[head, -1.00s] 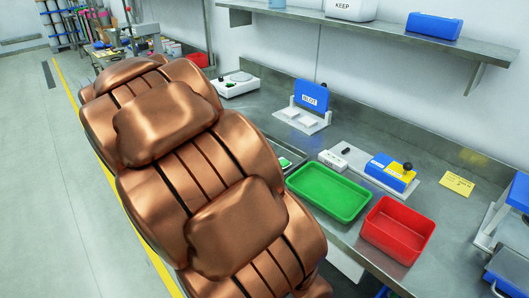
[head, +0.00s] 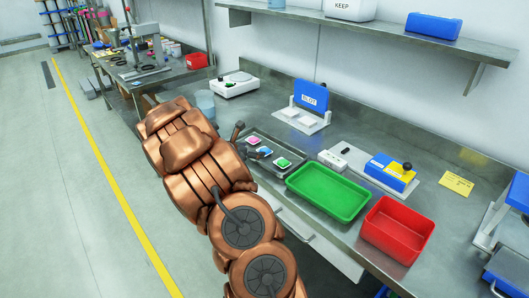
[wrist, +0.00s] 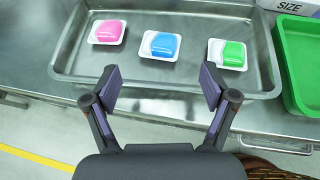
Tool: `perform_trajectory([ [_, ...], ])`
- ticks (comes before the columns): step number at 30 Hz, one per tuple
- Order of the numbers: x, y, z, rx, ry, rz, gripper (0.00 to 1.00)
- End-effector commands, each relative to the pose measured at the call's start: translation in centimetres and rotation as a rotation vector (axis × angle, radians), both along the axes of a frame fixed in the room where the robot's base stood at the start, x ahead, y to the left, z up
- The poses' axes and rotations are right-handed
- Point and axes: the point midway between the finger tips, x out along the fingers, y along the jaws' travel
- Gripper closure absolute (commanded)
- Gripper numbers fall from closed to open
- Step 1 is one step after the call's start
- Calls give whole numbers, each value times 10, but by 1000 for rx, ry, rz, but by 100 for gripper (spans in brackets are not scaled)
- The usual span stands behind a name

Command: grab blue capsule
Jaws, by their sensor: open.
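The blue capsule (wrist: 164,46) sits in a white square dish in the wrist view, between a pink capsule (wrist: 108,32) and a green capsule (wrist: 233,54). All three stand in a shallow metal tray (wrist: 180,81). My gripper (wrist: 160,88) is open and empty, its two fingers spread over the tray's near edge, short of the blue capsule. In the head view the blue capsule (head: 265,152) shows small, close to my gripper (head: 246,142), which is partly hidden behind my copper-coloured arm.
A green tray (head: 328,193) and a red bin (head: 397,230) stand right of the metal tray on the bench. A blue SLOT stand (head: 311,96) and a white scale (head: 234,84) are behind. A shelf (head: 375,28) hangs above.

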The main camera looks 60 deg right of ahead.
Motion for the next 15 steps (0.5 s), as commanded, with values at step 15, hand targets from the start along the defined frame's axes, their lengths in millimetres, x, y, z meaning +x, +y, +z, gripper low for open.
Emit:
perform_trajectory([
  [15,-3,-29,-16,1,3,1,16],
])
